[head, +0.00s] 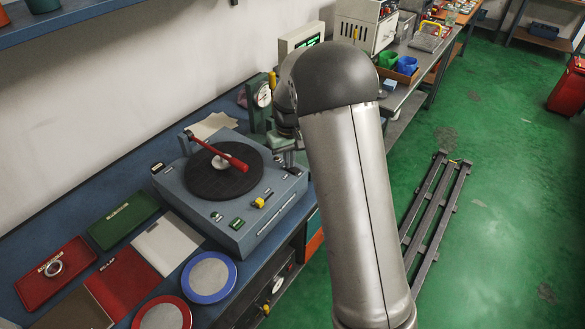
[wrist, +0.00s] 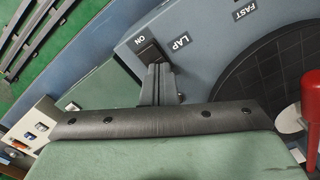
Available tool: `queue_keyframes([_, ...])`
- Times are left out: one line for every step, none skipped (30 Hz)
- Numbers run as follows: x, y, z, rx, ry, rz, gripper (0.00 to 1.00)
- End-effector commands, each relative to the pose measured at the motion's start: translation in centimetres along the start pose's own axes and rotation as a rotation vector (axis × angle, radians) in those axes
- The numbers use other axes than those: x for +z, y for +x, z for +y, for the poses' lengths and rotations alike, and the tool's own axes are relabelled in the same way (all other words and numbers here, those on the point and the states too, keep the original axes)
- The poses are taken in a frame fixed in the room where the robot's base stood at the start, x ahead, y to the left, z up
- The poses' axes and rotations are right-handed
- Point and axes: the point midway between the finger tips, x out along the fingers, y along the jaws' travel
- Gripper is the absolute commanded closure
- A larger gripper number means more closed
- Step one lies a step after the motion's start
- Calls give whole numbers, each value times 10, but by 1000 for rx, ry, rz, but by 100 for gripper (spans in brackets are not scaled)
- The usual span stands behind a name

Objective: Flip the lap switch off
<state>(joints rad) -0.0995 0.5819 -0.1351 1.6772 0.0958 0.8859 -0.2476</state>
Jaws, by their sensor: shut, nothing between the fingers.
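The lap machine (head: 228,217) is a blue-grey box with a dark round plate (head: 215,182) on top. In the wrist view, the lap switch (wrist: 150,51) is a small black switch by the machine's edge, beside the white words ON and LAP. My gripper (wrist: 157,70) is shut and empty. Its tips are right at the switch and overlap its lower part in the picture; I cannot tell whether they touch. In the head view, my gripper (head: 291,157) is small and partly hidden by my arm, at the machine's right rear corner.
A red handle (head: 229,157) lies over the plate; its red end (wrist: 311,115) stands at the right of the wrist view. A dial gauge (head: 262,96) stands behind the machine. Coloured trays and two round discs (head: 209,277) lie in front.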

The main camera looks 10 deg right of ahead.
Motion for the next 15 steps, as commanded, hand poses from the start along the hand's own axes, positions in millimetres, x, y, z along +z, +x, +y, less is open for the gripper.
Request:
queue_keyframes([1, 1, 0, -1, 0, -5, 100])
queue_keyframes([1, 0, 0, -1, 0, -5, 100])
queue_keyframes([1, -2, 0, -1, 0, -5, 100])
queue_keyframes([1, -4, 0, -1, 0, -5, 100])
queue_keyframes([1, -7, 0, -1, 0, -5, 100])
queue_keyframes([1, -10, 0, -1, 0, -4, 100])
queue_keyframes([1, -13, 0, -1, 0, -4, 100])
queue_keyframes([1, -16, 0, -1, 0, -3, 100])
queue_keyframes([1, -19, 0, -1, 0, -3, 100])
queue_keyframes([1, -22, 0, -1, 0, -3, 100])
queue_keyframes([1, -24, 0, -1, 0, -3, 100])
queue_keyframes([1, -27, 0, -1, 0, -3, 100])
queue_keyframes([1, -30, 0, -1, 1, -3, 100])
queue_keyframes([0, -32, 0, -1, 0, -3, 100])
queue_keyframes([1, -35, 0, -1, 1, -3, 100])
